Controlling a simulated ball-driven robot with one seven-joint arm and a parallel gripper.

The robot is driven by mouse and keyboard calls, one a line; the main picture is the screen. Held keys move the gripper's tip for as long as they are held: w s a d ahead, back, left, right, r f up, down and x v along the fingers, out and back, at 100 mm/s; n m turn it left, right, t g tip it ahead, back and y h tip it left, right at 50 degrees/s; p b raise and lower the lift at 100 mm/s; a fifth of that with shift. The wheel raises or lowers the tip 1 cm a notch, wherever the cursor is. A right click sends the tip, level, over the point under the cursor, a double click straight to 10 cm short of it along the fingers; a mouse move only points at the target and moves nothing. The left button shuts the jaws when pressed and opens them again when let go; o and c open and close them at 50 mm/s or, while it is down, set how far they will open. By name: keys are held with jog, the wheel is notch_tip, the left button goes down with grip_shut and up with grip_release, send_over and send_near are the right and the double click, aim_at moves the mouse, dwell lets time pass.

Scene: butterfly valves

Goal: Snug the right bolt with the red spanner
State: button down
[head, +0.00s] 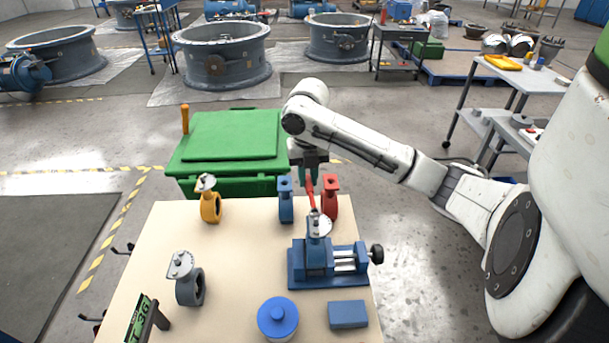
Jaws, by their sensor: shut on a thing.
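My gripper (308,176) points down over the far side of the table, shut on the red spanner (311,190). The spanner hangs down, its lower end close to the pale top flange (320,227) of a piece at the blue vise (325,265). I cannot tell whether the spanner touches it. The bolts on the flange are too small to tell apart, so the right bolt is not clear. A red valve (331,198) stands just right of the spanner, and a blue valve (286,200) stands just left.
A green bin (230,140) stands behind the table. The table's middle left is clear.

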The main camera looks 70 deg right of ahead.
jog(key=shift+s+d+m, duration=0.1)
jog(key=shift+s+m, duration=0.15)
jog(key=shift+m, duration=0.05)
jog(key=shift+s+d+m+p, duration=0.2)
jog(key=shift+s+m+p, duration=0.05)
jog(key=shift+s+m, duration=0.25)
jog(key=shift+s+d+m+p, duration=0.2)
jog(key=shift+s+m, duration=0.2)
jog(key=shift+m, duration=0.2)
jog(key=shift+s+d+m, duration=0.1)
jog(key=shift+s+m, duration=0.45)
jog(key=shift+m, duration=0.05)
jog(key=shift+s, duration=0.1)
jog(key=shift+s+m+p, duration=0.4)
jog(key=shift+s+m, duration=0.05)
jog(key=shift+m, duration=0.15)
jog(key=shift+s+r, duration=0.1)
